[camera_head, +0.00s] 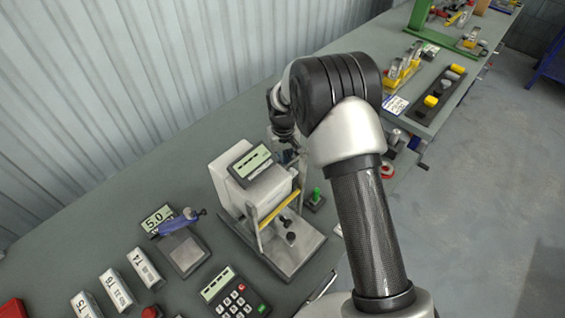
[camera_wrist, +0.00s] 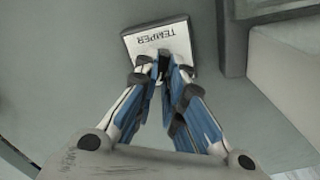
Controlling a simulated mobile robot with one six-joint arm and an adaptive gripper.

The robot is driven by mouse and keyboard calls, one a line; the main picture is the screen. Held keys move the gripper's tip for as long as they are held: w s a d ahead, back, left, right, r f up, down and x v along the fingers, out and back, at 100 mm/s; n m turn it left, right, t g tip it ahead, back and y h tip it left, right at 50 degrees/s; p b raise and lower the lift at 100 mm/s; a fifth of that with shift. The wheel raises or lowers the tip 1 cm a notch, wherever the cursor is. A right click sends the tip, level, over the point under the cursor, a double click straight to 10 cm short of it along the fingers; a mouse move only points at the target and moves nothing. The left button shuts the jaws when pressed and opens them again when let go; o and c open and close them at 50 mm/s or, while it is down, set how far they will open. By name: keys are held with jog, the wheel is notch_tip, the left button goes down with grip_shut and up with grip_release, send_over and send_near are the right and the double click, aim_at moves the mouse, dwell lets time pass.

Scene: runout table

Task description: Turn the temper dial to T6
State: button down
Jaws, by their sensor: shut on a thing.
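The temper dial's box (camera_wrist: 134,45) is a small dark block with a white face plate marked TEMPER, upside down in the wrist view. My gripper (camera_wrist: 164,74) reaches down over the plate's near edge, its blue and white fingers drawn together at the dial (camera_wrist: 163,59). The gripper is shut on the dial, and its dark pads cover most of it. I cannot read the setting or any T marks. In the head view my arm hides the temper box and most of the gripper.
A grey tester (camera_head: 234,190) with a display stands beside my wrist, and its grey side (camera_wrist: 280,80) rises at right in the wrist view. A small green-topped part (camera_head: 316,193) stands close by. A keypad (camera_head: 235,300) and white blocks (camera_head: 116,291) lie nearer.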

jog(key=shift+d+m, duration=0.15)
jog(key=shift+m, duration=1.45)
jog(key=c, duration=1.7)
grip_release()
notch_tip(320, 180, up, 12)
jog(key=shift+r, duration=0.1)
